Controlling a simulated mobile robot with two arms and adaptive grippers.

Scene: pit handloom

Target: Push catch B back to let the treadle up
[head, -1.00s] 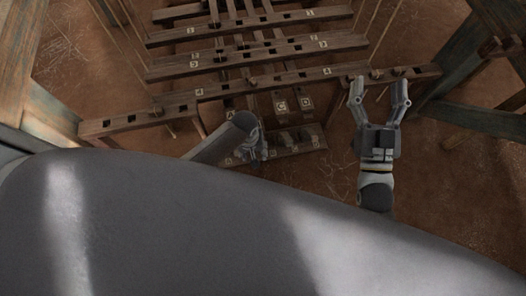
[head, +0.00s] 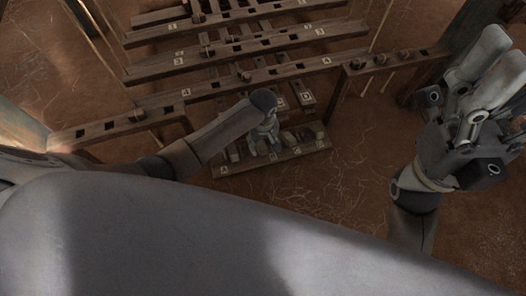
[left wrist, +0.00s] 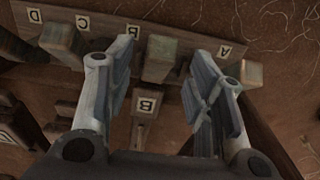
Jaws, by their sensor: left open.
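Catch B (left wrist: 158,60) is a pale wooden block by the B label on the dark catch board (head: 220,171). In the left wrist view it shows between the two fingers of my left gripper (left wrist: 163,48), which is open. I cannot tell whether a finger touches it. The treadle with a B plate (left wrist: 145,107) lies below it in that view, partly hidden by the gripper. In the head view my left gripper (head: 269,141) is low over the catch board, and my forearm hides part of the board. My right gripper (head: 492,75) is raised at the right, away from the catches.
Catch A (left wrist: 242,72) stands just right of the right finger in the left wrist view, and catch C (left wrist: 62,42) stands left of the left finger. Lettered treadles C (head: 281,102) and D (head: 306,98) and a notched crossbar (head: 235,80) lie beyond. Bare earth floor surrounds the board.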

